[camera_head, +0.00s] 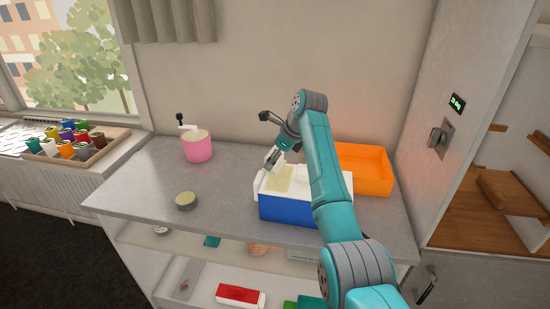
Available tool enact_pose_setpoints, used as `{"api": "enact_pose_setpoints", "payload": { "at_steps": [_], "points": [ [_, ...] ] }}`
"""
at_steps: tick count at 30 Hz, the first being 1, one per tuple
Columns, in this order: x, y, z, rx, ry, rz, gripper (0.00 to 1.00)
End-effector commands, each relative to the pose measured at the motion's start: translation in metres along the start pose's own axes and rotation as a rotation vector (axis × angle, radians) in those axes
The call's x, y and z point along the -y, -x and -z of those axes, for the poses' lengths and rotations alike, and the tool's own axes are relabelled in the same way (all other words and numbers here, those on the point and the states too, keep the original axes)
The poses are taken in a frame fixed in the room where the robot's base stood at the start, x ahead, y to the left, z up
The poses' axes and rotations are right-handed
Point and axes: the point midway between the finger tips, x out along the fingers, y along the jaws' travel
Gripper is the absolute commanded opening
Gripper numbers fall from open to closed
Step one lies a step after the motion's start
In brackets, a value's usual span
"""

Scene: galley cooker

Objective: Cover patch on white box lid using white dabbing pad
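A blue box (286,209) with a white lid (308,181) stands on the grey counter in front of my arm. A pale yellowish patch (279,177) covers part of the lid's left side. My gripper (271,159) points down over the lid's back left part, close to the patch's far edge. Its fingers are small in this view, and I cannot tell whether they are open or shut on something. I cannot make out the white dabbing pad for certain. My arm hides part of the lid's right side.
An orange crate (376,154) stands behind the box at right. A pink pot with a crank (198,149) and a small round tin (186,200) stand on the left of the counter (142,192). A tray of coloured jars (98,152) lies by the window.

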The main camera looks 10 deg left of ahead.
Motion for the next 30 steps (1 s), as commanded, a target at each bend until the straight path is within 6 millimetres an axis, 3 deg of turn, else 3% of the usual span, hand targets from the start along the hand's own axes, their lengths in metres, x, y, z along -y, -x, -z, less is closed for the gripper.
{"api": "enact_pose_setpoints", "payload": {
  "at_steps": [20,30],
  "points": [
    [0.002,0.004,0.012,-0.004,-0.001,-0.003,0.48],
    [-0.001,-0.001,-0.003,-0.002,0.000,-0.003,0.48]
  ]
}}
